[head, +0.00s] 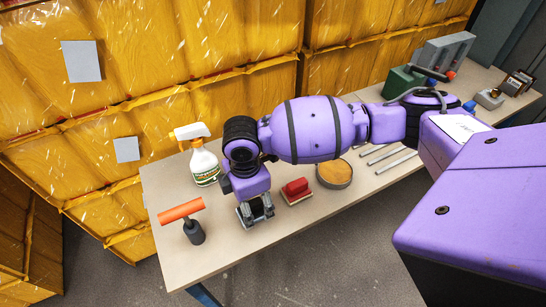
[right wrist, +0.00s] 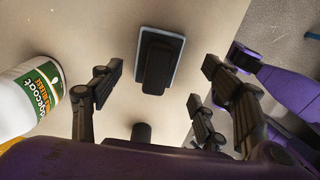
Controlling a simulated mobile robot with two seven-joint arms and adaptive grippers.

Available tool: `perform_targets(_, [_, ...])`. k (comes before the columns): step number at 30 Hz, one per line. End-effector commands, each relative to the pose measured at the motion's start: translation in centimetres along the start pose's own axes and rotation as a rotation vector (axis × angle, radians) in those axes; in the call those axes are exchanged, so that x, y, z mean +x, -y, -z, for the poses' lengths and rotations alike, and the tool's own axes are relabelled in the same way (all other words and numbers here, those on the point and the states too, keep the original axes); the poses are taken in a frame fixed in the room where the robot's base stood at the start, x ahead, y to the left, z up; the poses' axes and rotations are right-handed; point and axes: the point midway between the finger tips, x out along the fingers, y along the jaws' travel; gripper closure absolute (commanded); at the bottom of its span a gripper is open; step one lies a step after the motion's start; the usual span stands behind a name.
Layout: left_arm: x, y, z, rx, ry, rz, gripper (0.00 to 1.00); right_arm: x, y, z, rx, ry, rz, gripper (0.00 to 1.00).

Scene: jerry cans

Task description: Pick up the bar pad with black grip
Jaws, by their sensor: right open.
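The bar pad with black grip (right wrist: 155,64) lies flat on the table in the right wrist view, a light blue-grey pad with a black block-shaped grip on top. My right gripper (head: 256,214) points down over the table in the head view and hides most or all of the pad there. In the right wrist view its dark fingers are spread wide, one to the left and others to the right of the pad. The gripper is open and holds nothing. My left gripper is not in view.
On the table (head: 300,222), a red block (head: 297,188) on a pale base stands right of the gripper, with a round tan-topped item (head: 335,173) beyond. A spray bottle (head: 204,164) stands behind; an orange-topped tool (head: 187,217) is left. Yellow wrapped stacks (head: 180,90) are behind the table.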

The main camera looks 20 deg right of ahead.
Motion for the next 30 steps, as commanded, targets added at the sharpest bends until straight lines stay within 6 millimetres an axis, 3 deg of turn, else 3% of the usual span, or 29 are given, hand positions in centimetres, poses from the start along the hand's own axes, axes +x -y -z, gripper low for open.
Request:
perform_targets(6, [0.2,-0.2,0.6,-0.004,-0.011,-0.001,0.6,2.9,-0.3,-0.4,0.0,0.0,-0.003,0.31])
perform_targets(15, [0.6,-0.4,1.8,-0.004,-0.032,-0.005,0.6,3.4,-0.3,-0.3,-0.001,-0.001,-0.005,0.31])
perform_targets(26, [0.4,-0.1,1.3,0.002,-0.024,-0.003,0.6,3.3,-0.3,-0.3,0.0,-0.001,-0.006,0.79])
perform_targets(30, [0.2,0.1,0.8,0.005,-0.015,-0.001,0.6,3.3,-0.4,-0.3,0.0,-0.001,-0.006,0.81])
